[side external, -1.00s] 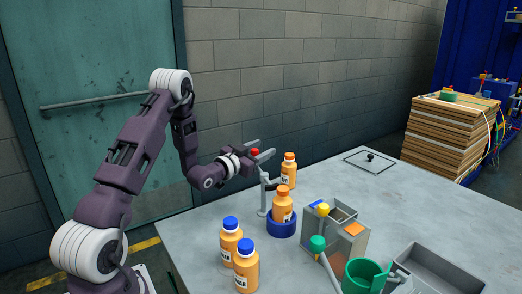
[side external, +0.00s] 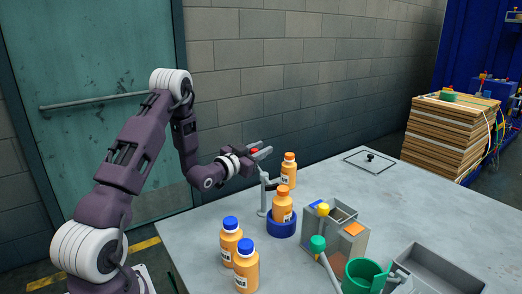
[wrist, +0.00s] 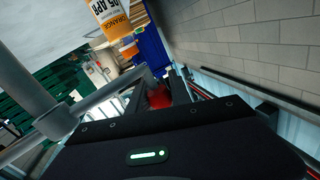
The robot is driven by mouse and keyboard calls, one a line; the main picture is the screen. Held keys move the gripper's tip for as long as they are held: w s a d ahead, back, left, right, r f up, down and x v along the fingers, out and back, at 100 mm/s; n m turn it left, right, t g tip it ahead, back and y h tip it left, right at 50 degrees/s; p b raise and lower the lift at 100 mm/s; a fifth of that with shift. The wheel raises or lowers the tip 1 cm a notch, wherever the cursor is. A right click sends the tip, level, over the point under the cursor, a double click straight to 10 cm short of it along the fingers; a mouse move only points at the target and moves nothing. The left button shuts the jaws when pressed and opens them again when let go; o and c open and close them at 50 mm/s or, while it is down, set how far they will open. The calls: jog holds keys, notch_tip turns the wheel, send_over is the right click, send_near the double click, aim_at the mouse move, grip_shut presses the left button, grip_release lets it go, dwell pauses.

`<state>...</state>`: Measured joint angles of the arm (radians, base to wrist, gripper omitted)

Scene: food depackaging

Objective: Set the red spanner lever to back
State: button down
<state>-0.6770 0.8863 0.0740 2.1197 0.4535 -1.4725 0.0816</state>
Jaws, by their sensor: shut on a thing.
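The red spanner lever's round red knob (side external: 254,151) sits between the fingers of my gripper (side external: 263,152), which is shut on it. In the wrist view the knob (wrist: 158,97) shows just past the gripper's body, partly covered. The lever's grey post (side external: 263,198) stands at the table's left edge, beside the blue round holder (side external: 281,230). A bottle with an orange cap (side external: 282,207) stands upright in that holder. The grey post and bars (wrist: 95,102) also show in the wrist view.
Another orange-capped bottle (side external: 289,172) stands behind the post. Two blue-capped bottles (side external: 230,241) (side external: 246,268) stand at the front. A grey box with coloured knobs (side external: 350,245), a green cup (side external: 362,275) and a grey tray (side external: 435,275) are to the right. The table's back is mostly clear.

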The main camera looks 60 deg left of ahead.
jog(key=shift+s, duration=0.1)
dwell(0.7)
jog(key=s+d+n+g+y, duration=0.3)
jog(key=s+n+g+y, duration=0.9)
jog(key=n+g, duration=0.5)
jog(key=shift+s+d+g+y, duration=0.25)
jog(key=shift+s+g, duration=0.5)
jog(key=shift+g, duration=1.35)
jog(key=shift+a, duration=0.1)
jog(key=c, duration=1.2)
grip_release()
notch_tip(320, 180, up, 10)
jog(key=shift+r, duration=0.1)
